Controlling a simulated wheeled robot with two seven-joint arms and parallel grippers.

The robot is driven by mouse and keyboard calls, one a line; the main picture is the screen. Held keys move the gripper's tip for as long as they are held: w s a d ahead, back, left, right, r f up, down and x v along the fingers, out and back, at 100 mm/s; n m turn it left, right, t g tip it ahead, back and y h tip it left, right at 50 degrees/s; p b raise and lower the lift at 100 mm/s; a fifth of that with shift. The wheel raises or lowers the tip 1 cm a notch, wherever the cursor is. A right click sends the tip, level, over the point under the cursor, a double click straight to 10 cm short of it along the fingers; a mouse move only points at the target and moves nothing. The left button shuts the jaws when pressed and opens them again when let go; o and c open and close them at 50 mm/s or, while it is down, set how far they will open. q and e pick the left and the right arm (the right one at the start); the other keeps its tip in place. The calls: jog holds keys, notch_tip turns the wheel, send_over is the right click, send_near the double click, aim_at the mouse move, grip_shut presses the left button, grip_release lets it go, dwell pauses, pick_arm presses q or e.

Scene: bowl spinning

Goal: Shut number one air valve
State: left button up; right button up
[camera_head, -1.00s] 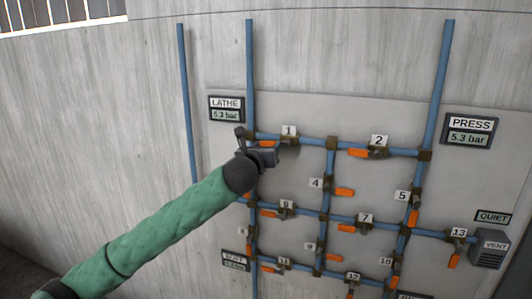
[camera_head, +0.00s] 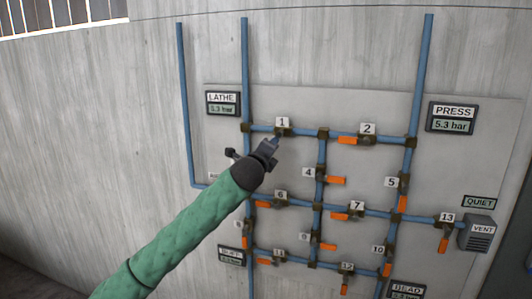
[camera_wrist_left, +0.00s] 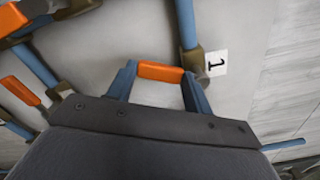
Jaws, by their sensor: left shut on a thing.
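Air valve number one (camera_head: 283,131) sits on the top blue pipe, under its white "1" tag (camera_head: 282,122). The tag also shows in the left wrist view (camera_wrist_left: 216,63). My left gripper (camera_head: 274,142) reaches it from below left and hides its handle in the head view. In the left wrist view the orange handle (camera_wrist_left: 160,71) lies between the two blue fingers of my left gripper (camera_wrist_left: 160,80), which is shut on it. There the handle stands roughly square across the blue pipe (camera_wrist_left: 185,22). My right gripper is not in view.
Valve 2 (camera_head: 367,139) is to the right, valve 4 (camera_head: 322,174) below right and valve 6 (camera_head: 280,202) below. The LATHE gauge (camera_head: 223,103) and PRESS gauge (camera_head: 452,118) read 5.3 bar. Bare wall (camera_head: 90,120) is free at left.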

pick_arm(q)
jog(key=shift+s+d+f+n+b, duration=0.15)
jog(key=shift+d+n+b, duration=0.2)
jog(key=shift+n, duration=0.6)
jog(key=shift+s+d+f+n+b, duration=0.1)
jog(key=shift+d+n+b, duration=0.25)
jog(key=shift+n, duration=0.65)
jog(key=shift+s+d+f+n+b, duration=0.1)
jog(key=shift+d+f+n+b, duration=0.1)
jog(key=shift+d+n, duration=0.55)
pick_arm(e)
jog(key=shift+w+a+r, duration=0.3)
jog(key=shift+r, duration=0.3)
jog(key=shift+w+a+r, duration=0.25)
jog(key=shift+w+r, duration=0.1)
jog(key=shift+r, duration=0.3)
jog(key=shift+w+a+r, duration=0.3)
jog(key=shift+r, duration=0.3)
pick_arm(q)
jog(key=shift+a+r+n, duration=0.1)
jog(key=shift+a+n, duration=0.1)
jog(key=shift+n, duration=0.1)
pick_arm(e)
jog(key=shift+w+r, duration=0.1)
pick_arm(q)
jog(key=o, duration=1.4)
jog(key=shift+s, duration=0.1)
